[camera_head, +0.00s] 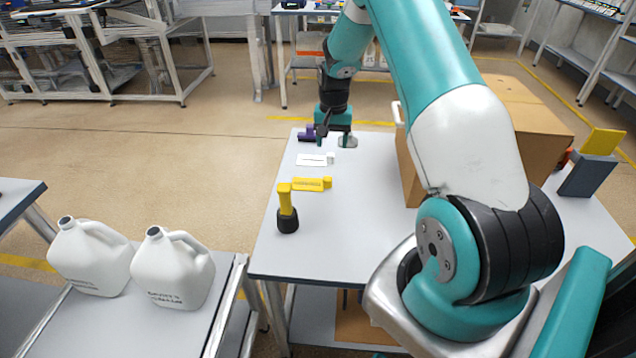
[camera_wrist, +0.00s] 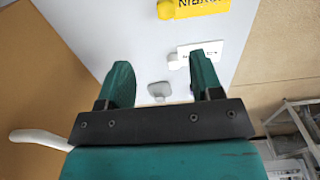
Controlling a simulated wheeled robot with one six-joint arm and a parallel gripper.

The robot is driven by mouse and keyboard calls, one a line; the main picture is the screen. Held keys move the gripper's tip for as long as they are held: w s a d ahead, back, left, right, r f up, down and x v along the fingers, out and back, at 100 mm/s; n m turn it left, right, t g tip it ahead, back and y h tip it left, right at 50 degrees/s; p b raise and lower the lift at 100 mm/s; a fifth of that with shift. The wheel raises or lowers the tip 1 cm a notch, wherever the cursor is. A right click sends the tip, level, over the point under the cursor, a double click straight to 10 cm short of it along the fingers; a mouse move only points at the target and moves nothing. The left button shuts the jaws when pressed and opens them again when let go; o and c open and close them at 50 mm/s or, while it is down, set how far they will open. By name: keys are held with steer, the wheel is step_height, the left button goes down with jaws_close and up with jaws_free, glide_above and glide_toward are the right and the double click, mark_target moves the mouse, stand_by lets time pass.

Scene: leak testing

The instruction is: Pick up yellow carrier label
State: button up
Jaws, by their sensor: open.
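The yellow carrier label (camera_head: 306,183) lies flat on the white table, with black writing and a raised yellow block at its right end. It also shows at the top edge of the wrist view (camera_wrist: 196,8), partly cut off. A white label (camera_head: 315,160) of like shape lies behind it and shows in the wrist view (camera_wrist: 199,51) near the right fingertip. My gripper (camera_head: 333,143) is above the far part of the table, past the white label. In the wrist view its green fingers (camera_wrist: 162,78) are apart, with nothing held between them.
A grey piece (camera_wrist: 159,89) lies below my fingers. A purple part (camera_head: 306,134) is at the table's far edge. A yellow-handled tool in a black base (camera_head: 288,219) stands nearer. A cardboard box (camera_head: 500,120) stands right. White jugs (camera_head: 172,268) are on the left table.

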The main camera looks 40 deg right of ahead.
steer(key=p, duration=0.1)
glide_toward(328, 178)
steer(key=f, duration=0.5)
steer(key=shift+s+d, duration=0.2)
steer(key=shift+s, duration=0.05)
steer(key=shift+w+a+f+p, duration=0.15)
steer(key=shift+f+p, duration=0.3)
steer(key=shift+f, duration=0.95)
steer(key=shift+w+f+p, duration=0.2)
steer(key=shift+f+p, duration=0.2)
steer(key=shift+f, duration=0.95)
jaws_close()
